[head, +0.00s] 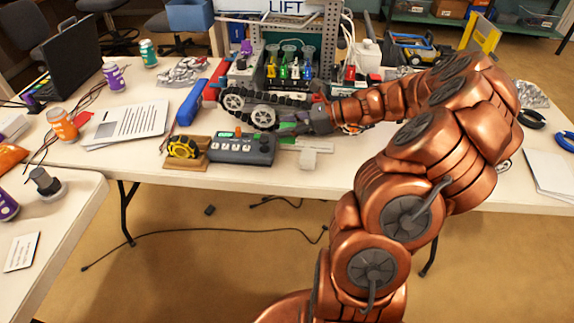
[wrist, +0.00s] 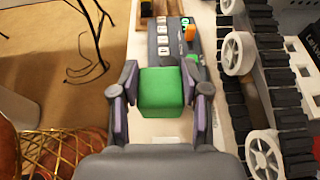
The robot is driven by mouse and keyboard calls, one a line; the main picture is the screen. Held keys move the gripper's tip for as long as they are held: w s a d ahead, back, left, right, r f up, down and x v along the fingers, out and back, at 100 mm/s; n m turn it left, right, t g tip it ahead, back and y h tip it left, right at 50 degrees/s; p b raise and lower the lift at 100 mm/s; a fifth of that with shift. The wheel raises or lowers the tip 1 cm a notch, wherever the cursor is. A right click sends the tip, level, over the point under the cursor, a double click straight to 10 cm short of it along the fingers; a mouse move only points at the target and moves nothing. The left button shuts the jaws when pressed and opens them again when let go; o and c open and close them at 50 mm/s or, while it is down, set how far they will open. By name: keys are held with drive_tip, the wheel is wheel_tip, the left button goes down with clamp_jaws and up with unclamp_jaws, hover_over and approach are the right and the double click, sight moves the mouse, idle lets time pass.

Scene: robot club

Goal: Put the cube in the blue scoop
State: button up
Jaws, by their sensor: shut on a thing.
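My gripper (wrist: 160,100) is shut on a green cube (wrist: 160,92), with one purple-padded finger on each side. In the head view my gripper (head: 300,124) is beside the tracked robot, and a bit of green shows at its tips, partly hidden. No clear scoop shape can be made out. A long blue piece (head: 188,104) lies on the table left of the tracks, and a blue bin (head: 189,15) stands at the far back; I cannot tell whether either is the blue scoop.
A grey control box (head: 242,149) with buttons sits at the table's front edge, close to the cube. Black tracks with white wheels (head: 264,117) stand just behind. A yellow wheel on a wooden board (head: 184,148) lies left. Papers (head: 130,122) and cans are further left.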

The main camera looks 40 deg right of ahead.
drive_tip(key=shift+f+p, duration=0.55)
drive_tip(key=shift+f, duration=4.25)
drive_tip(key=shift+f, duration=0.1)
drive_tip(key=o, duration=1.1)
drive_tip(key=shift+f+b, duration=0.2)
drive_tip(key=shift+b, duration=0.3)
